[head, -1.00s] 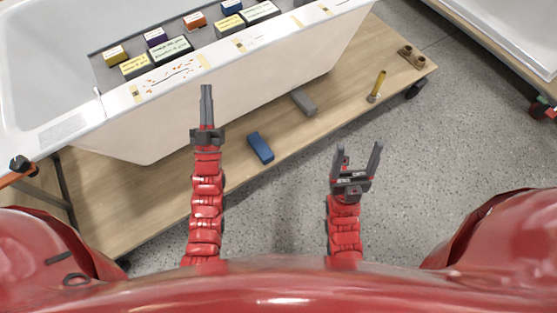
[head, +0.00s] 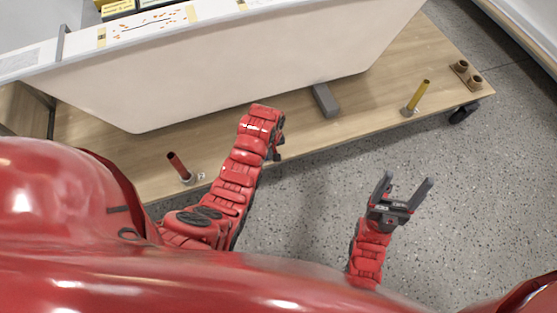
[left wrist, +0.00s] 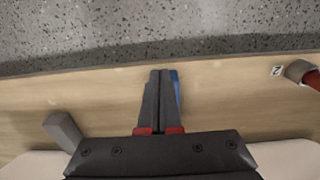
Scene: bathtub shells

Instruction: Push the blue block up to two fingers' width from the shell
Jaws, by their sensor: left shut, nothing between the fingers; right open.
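The pale bathtub shell (head: 250,65) stands on a wooden platform (head: 160,150); its lower wall also shows at the bottom of the left wrist view (left wrist: 285,158). The blue block (left wrist: 176,88) shows only as a narrow strip beside my left fingers in the left wrist view, mostly hidden behind them. In the head view my left arm hides it. My left gripper (head: 277,152) points down over the platform in front of the shell. Its fingers are together (left wrist: 160,74) and hold nothing; contact with the block cannot be told. My right gripper (head: 403,190) is open and empty above the floor.
A grey block (head: 325,100) lies by the shell's base, right of my left arm. A red-brown peg (head: 178,165) stands left of it, a yellow peg (head: 417,97) to the right. Brown cylinders (head: 466,74) sit at the right corner. Speckled floor (head: 320,190) is clear.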

